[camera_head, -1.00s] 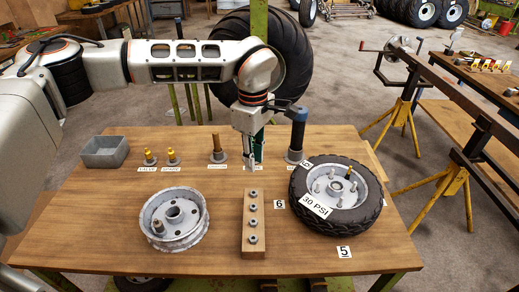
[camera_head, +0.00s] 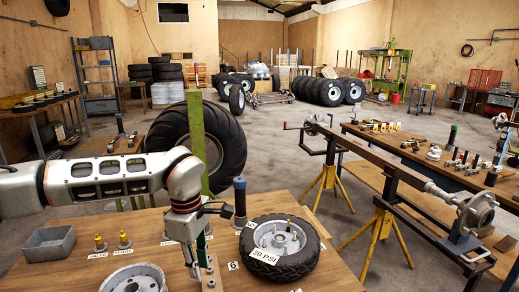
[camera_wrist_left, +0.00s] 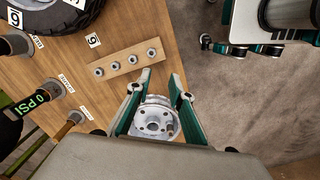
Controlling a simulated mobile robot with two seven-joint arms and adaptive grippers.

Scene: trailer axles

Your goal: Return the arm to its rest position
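My left gripper (camera_head: 193,272) hangs over the workbench (camera_head: 75,275) in the head view, at the end of my left arm reaching in from the left. In the left wrist view its two green fingers (camera_wrist_left: 159,84) are spread apart with nothing held between them. The bare wheel rim (camera_wrist_left: 156,122) shows between and below the fingers, on the bench. A wooden block with several nuts (camera_wrist_left: 128,62) lies beyond the fingertips. In the head view the bare rim (camera_head: 135,280) is cut by the bottom edge.
A tyred wheel (camera_head: 280,250) lies right of the gripper. A dark tool with a blue top (camera_head: 240,200) stands close behind it. A grey bin (camera_head: 48,243) and brass pieces (camera_head: 100,243) are at left. A large tyre (camera_head: 225,150) and green post (camera_head: 198,140) stand behind.

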